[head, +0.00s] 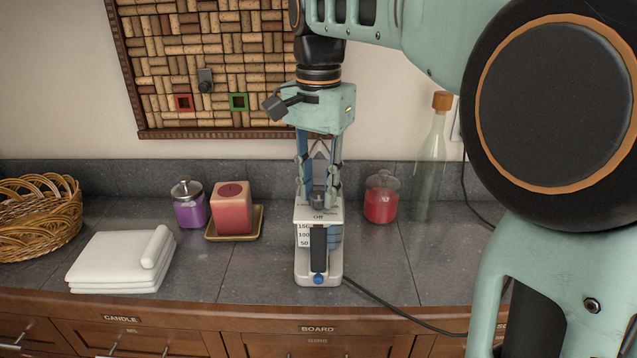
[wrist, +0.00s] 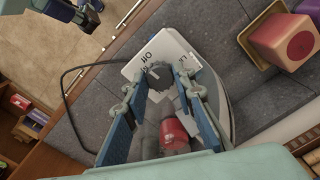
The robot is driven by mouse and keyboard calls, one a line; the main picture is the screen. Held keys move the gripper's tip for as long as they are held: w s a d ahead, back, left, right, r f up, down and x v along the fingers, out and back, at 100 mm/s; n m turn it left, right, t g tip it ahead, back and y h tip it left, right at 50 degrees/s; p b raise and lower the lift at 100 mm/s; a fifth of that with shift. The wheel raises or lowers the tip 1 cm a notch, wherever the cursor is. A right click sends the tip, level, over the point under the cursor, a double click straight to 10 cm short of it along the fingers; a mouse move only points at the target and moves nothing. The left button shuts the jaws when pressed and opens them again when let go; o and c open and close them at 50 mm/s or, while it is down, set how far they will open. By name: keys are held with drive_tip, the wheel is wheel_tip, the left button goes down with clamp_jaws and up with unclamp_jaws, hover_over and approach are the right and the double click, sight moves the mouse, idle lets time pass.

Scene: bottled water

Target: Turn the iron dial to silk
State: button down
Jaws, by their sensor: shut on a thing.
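The iron (head: 302,268) is white and grey and stands upright on the counter, with a blue button low on its front. Its white top carries printed labels, and "Off" faces me in the head view. The top also shows in the wrist view (wrist: 165,52), partly covered by my fingers. The grey dial (head: 318,199) sits on the iron's top. My gripper (head: 319,188) points straight down from above and is shut on the dial, one finger on each side. In the wrist view the fingers (wrist: 160,88) hide much of the dial. I cannot tell which setting it points to.
Left of the iron are a red candle (head: 232,210) on a tray, a purple jar (head: 189,208), folded white towels (head: 118,265) and a wicker basket (head: 40,225). To the right are a red jar (head: 381,202) and a glass bottle (head: 430,165). The iron's cord (head: 395,313) runs right.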

drive_tip(key=n+p, duration=0.2)
drive_tip(key=n, duration=0.1)
drive_tip(key=shift+r, duration=0.15)
drive_tip(key=n+p, duration=0.2)
drive_tip(key=n, duration=0.3)
drive_tip(key=shift+p, duration=0.3)
drive_tip(key=n+p, duration=0.2)
drive_tip(key=n, duration=0.2)
drive_tip(key=shift+f+n+p, duration=0.2)
drive_tip(key=shift+n+p, duration=0.35)
drive_tip(key=shift+n, duration=1.25)
drive_tip(key=c, duration=1.6)
unclamp_jaws()
